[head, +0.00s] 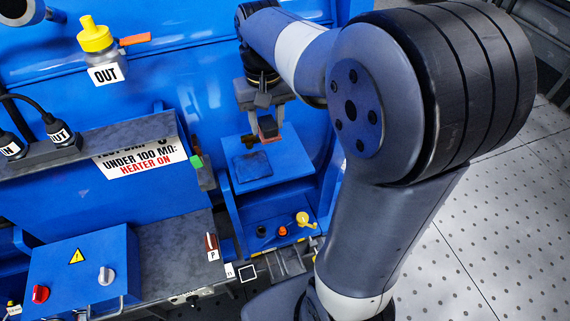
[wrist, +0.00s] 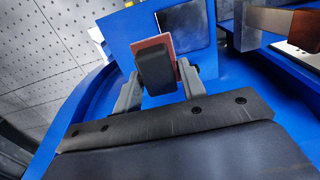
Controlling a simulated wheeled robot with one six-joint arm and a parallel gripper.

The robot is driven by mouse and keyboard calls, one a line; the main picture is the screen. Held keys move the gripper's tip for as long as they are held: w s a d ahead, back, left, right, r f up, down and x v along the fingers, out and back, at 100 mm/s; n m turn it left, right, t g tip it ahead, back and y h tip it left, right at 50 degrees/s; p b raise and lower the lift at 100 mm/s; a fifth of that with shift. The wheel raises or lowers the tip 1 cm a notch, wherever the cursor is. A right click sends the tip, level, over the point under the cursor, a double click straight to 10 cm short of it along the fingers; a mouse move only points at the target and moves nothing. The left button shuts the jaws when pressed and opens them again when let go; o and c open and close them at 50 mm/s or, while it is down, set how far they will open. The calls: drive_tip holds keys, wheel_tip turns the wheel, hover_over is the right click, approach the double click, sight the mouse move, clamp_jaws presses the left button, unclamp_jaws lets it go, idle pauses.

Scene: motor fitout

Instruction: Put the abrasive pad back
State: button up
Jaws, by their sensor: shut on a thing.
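My gripper (wrist: 158,92) is shut on the abrasive pad (wrist: 155,66), a dark block with a reddish-brown face, seen between the fingers in the wrist view. In the head view the pad (head: 268,127) hangs below my gripper (head: 265,110), above a small blue shelf (head: 283,172). A dark square patch (head: 252,165) lies on that shelf, below and a little left of the pad. The patch also shows behind the pad in the wrist view (wrist: 190,29). The head view shows the pad small, so its exact height over the shelf is hard to tell.
Below the shelf is a blue tray (head: 262,213) with a yellow knob-like part (head: 303,219) and an orange one (head: 282,231). A grey worktop (head: 170,245) with a blue switch box (head: 82,272) stands to the left. A blue panel rises behind.

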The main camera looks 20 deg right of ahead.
drive_tip(key=s+d+b, duration=0.1)
drive_tip(key=d, duration=0.4)
hover_over(290, 157)
wheel_tip(290, 157, down, 5)
drive_tip(key=shift+r, duration=0.1)
drive_tip(key=shift+f, duration=2.3)
drive_tip(key=shift+f, duration=0.1)
drive_tip(key=o, duration=0.9)
drive_tip(key=shift+o, duration=0.2)
wheel_tip(290, 157, up, 12)
